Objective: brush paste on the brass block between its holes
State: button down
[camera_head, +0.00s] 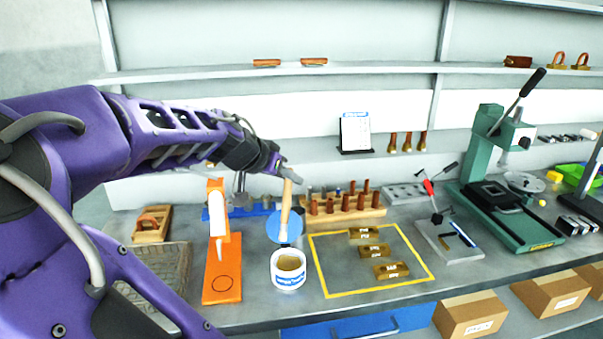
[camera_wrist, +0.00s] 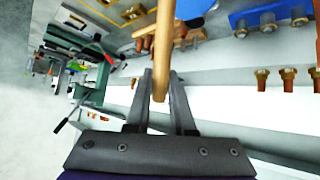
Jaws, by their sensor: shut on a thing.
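My gripper (camera_head: 287,174) is shut on the wooden handle of a brush (camera_head: 286,205), which hangs nearly upright. The handle (camera_wrist: 164,45) also shows between my fingers (camera_wrist: 161,88) in the wrist view. The brush's lower end is just above or behind a white tub (camera_head: 288,284) of tan paste; I cannot tell if it touches. A blue disc (camera_head: 273,226) is behind the brush. Three brass blocks, the back one (camera_head: 364,233), the middle one (camera_head: 373,251) and the front one (camera_head: 391,270), lie inside a yellow outline (camera_head: 326,276). Their holes are too small to make out clearly.
An orange stand (camera_head: 222,270) is left of the tub, near a wire mesh tray (camera_head: 165,265). A wooden rack (camera_head: 345,216) of copper-coloured pieces stands behind the outline. A grey fixture (camera_head: 448,242) and a green press (camera_head: 500,210) are to the right.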

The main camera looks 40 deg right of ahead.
aim_at(290, 199)
jog(key=f+b, duration=0.1)
jog(key=f, duration=0.1)
jog(key=f+b, duration=0.4)
jog(key=shift+s+d+f, duration=0.15)
jog(key=shift+s+d, duration=0.2)
jog(key=shift+d, duration=0.05)
jog(key=shift+f+b, duration=0.3)
jog(key=shift+f, duration=0.35)
dwell(2.6)
jog(key=shift+r, duration=0.1)
notch_tip(290, 199, up, 5)
jog(key=p, duration=0.5)
jog(key=shift+r+p, duration=0.3)
jog(key=shift+r, duration=0.65)
